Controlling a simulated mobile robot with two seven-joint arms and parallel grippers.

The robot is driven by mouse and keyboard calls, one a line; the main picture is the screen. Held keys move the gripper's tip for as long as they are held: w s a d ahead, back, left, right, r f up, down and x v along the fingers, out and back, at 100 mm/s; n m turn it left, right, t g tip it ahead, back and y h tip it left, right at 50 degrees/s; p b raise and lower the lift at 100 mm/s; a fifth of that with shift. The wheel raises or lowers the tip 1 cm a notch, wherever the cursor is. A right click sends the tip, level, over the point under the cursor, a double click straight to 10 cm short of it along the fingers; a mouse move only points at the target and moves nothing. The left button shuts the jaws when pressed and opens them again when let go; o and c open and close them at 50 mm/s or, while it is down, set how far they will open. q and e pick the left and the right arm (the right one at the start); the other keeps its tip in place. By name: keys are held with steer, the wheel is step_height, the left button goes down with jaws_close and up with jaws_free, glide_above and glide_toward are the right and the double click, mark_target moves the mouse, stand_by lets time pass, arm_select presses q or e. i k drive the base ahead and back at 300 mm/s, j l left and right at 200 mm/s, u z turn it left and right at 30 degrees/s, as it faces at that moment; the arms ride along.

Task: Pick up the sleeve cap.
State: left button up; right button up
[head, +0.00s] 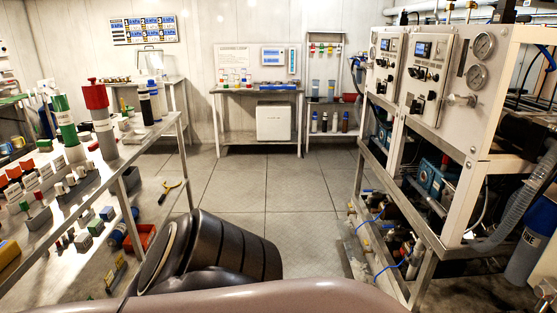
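I cannot tell which thing is the sleeve cap. Several small capped pieces stand on the left bench (80,197), too small to name surely. A tall grey cylinder with a red top (97,105) stands upright there, and a green cylinder with a white band (66,128) stands to its left. Small grey and white round pieces (70,182) sit near the bench's front edge. Neither of my grippers is in view. A dark, ribbed part of my own body fills the bottom middle and hides some of the lower shelf and floor.
A white-panelled machine rack (437,90) with gauges, pipes and hoses lines the right side. A table (258,91) stands at the back wall. Yellow-handled pliers (169,190) and a red bin (141,238) are on the left lower shelf. The middle floor (240,180) is clear.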

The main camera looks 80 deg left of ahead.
mark_target(95, 96)
steer(key=u, duration=3.8)
